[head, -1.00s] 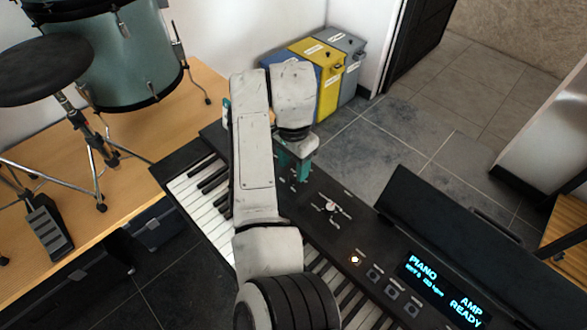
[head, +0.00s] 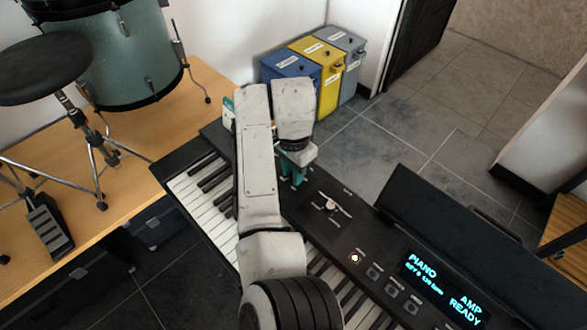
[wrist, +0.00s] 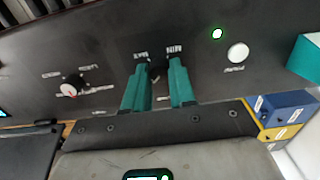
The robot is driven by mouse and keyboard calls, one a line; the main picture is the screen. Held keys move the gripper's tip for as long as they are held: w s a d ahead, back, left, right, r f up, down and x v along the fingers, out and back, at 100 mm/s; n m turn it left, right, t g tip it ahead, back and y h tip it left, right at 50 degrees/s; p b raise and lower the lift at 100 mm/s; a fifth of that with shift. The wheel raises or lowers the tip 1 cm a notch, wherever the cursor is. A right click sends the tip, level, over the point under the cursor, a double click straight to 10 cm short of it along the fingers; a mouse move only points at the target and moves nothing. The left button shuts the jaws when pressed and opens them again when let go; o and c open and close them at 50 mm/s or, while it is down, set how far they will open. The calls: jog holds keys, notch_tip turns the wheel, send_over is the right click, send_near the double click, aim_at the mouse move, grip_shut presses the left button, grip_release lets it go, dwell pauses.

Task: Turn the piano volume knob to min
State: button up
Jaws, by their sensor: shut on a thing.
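The black piano (head: 345,232) runs diagonally across the head view, its white keys on the left side. My gripper (head: 293,172) is down at its control panel, left of the display. In the wrist view, the two teal fingers of my gripper (wrist: 158,66) stand on either side of a small dark knob (wrist: 157,73) and are shut on it. The knob's pointer is not clear. In the head view, my arm and fingers hide this knob.
Another knob (wrist: 72,86) with labels around it sits left of my fingers in the wrist view. A lit green light (wrist: 217,34) and a round white button (wrist: 237,53) are at the right. The display (head: 440,288) reads PIANO and AMP READY. Bins (head: 292,73) stand behind.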

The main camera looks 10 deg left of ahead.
grip_shut()
jog(key=shift+r+n+p, duration=0.1)
jog(key=shift+n+p, duration=0.2)
jog(key=shift+p, duration=0.05)
